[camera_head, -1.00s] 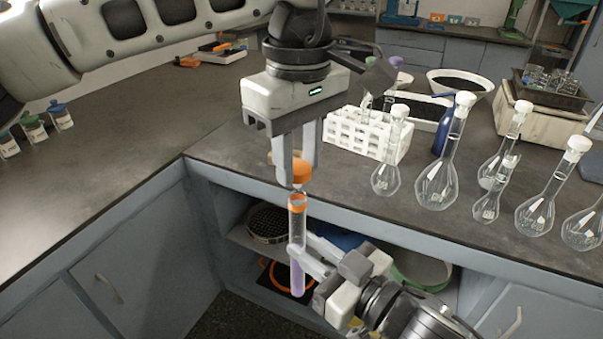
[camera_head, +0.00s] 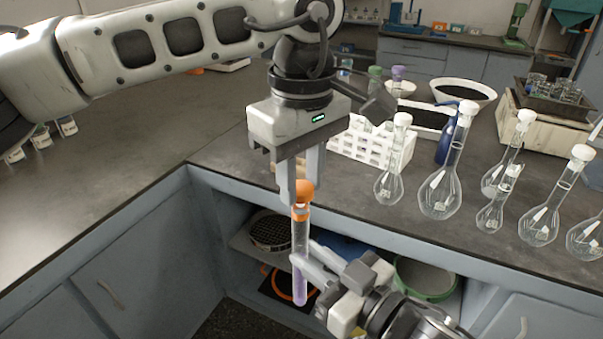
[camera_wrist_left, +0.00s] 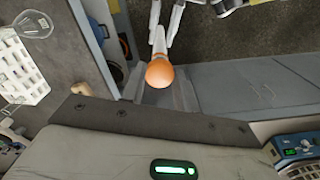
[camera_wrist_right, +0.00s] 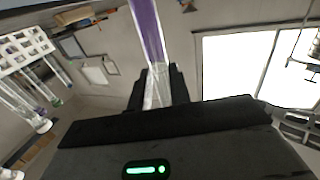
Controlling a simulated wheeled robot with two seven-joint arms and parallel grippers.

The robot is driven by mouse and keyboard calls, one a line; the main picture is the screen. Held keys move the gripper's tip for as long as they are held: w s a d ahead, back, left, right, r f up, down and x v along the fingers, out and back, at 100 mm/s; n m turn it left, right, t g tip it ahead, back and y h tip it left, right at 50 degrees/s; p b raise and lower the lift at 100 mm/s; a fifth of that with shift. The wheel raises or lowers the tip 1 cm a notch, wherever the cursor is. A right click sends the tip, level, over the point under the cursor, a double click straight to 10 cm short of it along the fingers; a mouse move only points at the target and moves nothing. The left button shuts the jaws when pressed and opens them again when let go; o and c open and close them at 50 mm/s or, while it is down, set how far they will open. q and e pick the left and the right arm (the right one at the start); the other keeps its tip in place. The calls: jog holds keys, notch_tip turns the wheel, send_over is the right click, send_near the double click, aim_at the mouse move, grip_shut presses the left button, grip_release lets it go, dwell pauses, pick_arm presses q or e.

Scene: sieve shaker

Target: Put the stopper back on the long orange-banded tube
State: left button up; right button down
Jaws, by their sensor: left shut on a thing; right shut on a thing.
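The long orange-banded tube (camera_head: 300,245) stands upright in front of the bench, with purple contents in its lower part. My right gripper (camera_head: 303,262) is shut on it at its lower half. The tube's purple part also shows in the right wrist view (camera_wrist_right: 148,35). The orange stopper (camera_head: 304,192) sits at the tube's mouth, in line with it. My left gripper (camera_head: 303,190) is shut on the stopper from above. The stopper's round top shows in the left wrist view (camera_wrist_left: 159,73). How deep the stopper sits in the mouth is hard to tell.
A white tube rack (camera_head: 365,150) stands on the bench (camera_head: 235,150) behind. Several stoppered flasks (camera_head: 440,190) stand to its right. A blue bottle (camera_head: 448,140) is among them. Below, the open shelf (camera_head: 240,240) holds sieves.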

pick_arm(q)
jog(key=shift+f, duration=0.55)
jog(key=m, duration=1.4)
jog(key=shift+a, duration=0.1)
jog(key=m, duration=0.6)
jog(key=o, duration=0.9)
jog(key=shift+o, duration=0.2)
